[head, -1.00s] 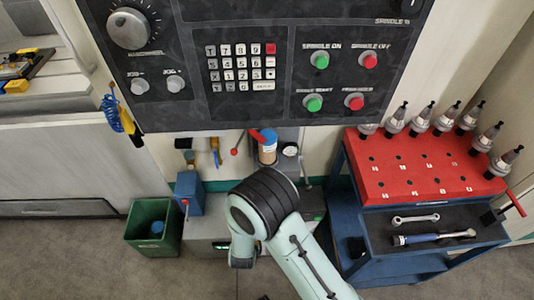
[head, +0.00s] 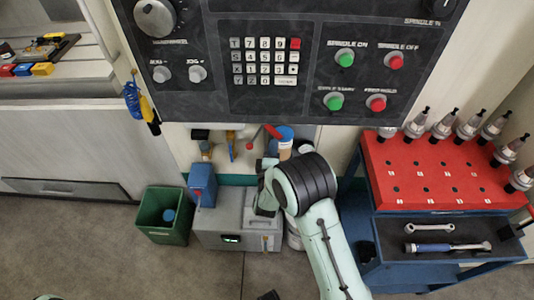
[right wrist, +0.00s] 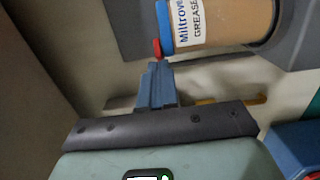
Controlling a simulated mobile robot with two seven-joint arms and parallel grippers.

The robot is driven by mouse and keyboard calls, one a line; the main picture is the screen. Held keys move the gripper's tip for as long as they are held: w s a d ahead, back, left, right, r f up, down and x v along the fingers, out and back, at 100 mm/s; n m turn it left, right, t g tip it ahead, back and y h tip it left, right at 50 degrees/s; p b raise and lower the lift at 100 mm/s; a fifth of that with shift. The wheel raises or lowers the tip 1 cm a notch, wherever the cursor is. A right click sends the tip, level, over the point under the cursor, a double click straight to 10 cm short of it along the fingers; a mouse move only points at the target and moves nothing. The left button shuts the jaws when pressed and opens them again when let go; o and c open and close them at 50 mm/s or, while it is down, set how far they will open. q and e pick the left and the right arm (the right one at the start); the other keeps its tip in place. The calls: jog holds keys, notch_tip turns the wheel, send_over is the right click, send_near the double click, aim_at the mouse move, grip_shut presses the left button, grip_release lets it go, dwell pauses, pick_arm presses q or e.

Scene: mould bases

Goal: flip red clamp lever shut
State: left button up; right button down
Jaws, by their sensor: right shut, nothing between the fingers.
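A red lever (head: 271,131) sticks out at the left of a blue-capped grease cartridge (head: 285,143) under the control panel. In the right wrist view a small red end (right wrist: 156,48) shows beside the blue rim of the cartridge (right wrist: 215,22), labelled grease. My right gripper (right wrist: 156,68) is shut and empty, its fingertips just short of the red end; I cannot tell whether they touch. In the head view my right arm comes up from below in front of the machine and partly hides the area below the cartridge. My left gripper is not in view.
The control panel (head: 225,95) overhangs the work area. A blue box (head: 202,183) and a grey unit (head: 233,222) stand below, with a green bin (head: 150,232) to the left. A cart with a red top (head: 440,180) and tools stands at the right.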

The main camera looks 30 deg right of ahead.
jog(key=shift+d, duration=0.15)
jog(key=shift+s+d, duration=0.15)
jog(key=shift+d, duration=0.6)
